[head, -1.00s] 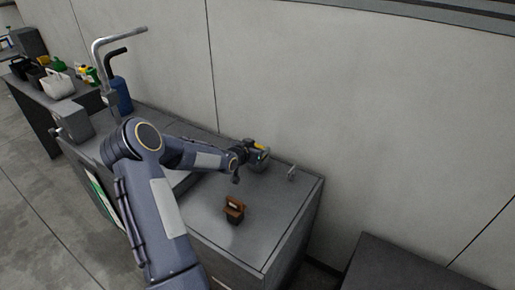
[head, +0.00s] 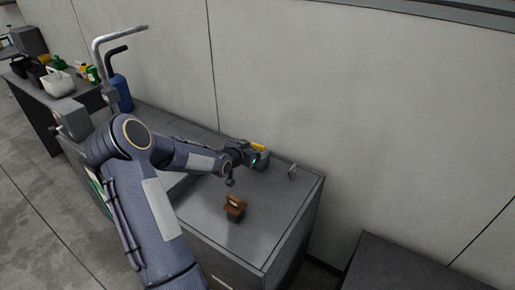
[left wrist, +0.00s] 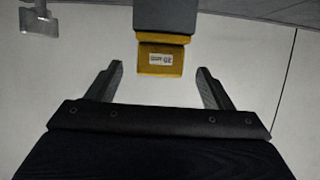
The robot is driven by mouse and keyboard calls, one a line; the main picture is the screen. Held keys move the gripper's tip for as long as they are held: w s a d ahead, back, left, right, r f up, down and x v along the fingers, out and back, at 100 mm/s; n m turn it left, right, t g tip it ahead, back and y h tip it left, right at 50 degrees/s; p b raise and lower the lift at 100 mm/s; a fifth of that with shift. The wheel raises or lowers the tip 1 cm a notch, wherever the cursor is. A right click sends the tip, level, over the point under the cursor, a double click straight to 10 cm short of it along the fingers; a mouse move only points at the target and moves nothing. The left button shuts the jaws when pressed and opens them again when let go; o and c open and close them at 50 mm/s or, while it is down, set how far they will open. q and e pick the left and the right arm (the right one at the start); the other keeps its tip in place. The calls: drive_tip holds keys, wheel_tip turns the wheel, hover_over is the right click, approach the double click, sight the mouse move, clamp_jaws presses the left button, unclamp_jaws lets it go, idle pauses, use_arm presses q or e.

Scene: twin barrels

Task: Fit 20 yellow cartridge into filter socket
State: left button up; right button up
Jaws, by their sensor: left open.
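The yellow cartridge (head: 259,147) is at the back of the grey bench, just beyond my left gripper. In the left wrist view the yellow cartridge (left wrist: 160,60) carries a white label, its number small and seemingly inverted. It adjoins a grey block (left wrist: 165,18), likely the filter socket; whether it is fully seated I cannot tell. My left gripper (left wrist: 162,78) is open and empty, its fingers spread wider than the cartridge and apart from it. In the head view my left gripper (head: 257,158) partly hides the grey block. My right gripper is not in view.
A brown-orange block on a dark base (head: 235,208) stands nearer the bench front. A small grey bracket (head: 292,172) stands to the right. A bent grey pipe (head: 105,65) and blue cylinder (head: 123,93) stand at the left. The bench's right front is clear.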

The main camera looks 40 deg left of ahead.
use_arm(q)
drive_tip(key=v, duration=0.4)
drive_tip(key=shift+s+d+r, duration=0.1)
drive_tip(key=shift+s+r, duration=0.05)
drive_tip(key=shift+s, duration=0.05)
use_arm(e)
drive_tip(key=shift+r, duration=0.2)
